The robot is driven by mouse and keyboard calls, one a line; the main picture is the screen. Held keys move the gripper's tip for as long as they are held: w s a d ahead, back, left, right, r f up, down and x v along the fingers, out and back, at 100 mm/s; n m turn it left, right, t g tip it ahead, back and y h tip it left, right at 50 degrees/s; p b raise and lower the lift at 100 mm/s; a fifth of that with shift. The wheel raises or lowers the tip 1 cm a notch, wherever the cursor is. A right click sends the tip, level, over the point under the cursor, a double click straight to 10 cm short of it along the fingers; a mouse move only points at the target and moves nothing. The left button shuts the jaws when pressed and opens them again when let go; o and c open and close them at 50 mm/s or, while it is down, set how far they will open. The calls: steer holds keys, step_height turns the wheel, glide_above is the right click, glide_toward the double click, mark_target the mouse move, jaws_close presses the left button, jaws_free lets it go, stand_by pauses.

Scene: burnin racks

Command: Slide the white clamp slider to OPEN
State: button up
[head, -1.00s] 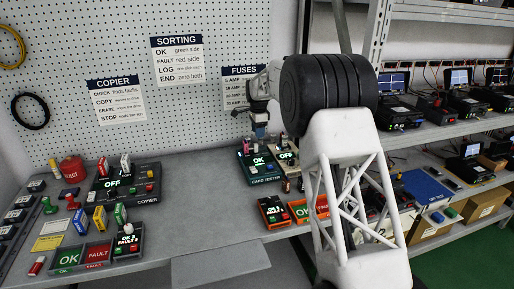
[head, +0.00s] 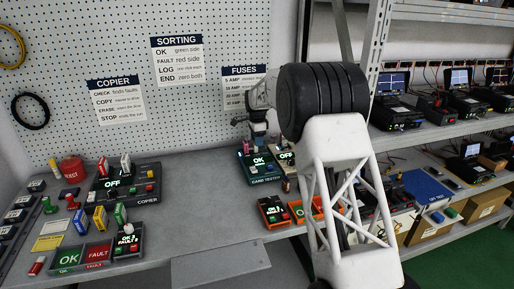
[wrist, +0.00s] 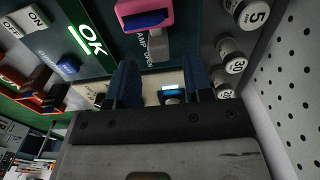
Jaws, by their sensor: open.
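The card tester (head: 263,171) stands on the bench with a lit green OK display; it fills the upper wrist view, where the OK display (wrist: 88,40) also shows. A pale grey-white block, seemingly the clamp slider (wrist: 158,47), lies beside lettering that reads in part "AMP OPEN". It is just below a pink frame with a blue insert (wrist: 146,16). My gripper (wrist: 162,78) has two blue fingers apart with nothing clearly held between them. The slider appears beyond the gap, apart from the fingers. In the head view my gripper (head: 258,130) is above the tester's back part.
Several round fuse-like posts (wrist: 231,48) stand right of the fingers, near the pegboard wall (wrist: 300,80). An ON/OFF switch (wrist: 30,20) is at upper left. The copier (head: 125,184) stands left on the bench, with clear bench between it and the tester.

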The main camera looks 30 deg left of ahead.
mark_target(257, 152)
steer(key=shift+f, duration=2.05)
steer(key=shift+c, duration=0.2)
jaws_close()
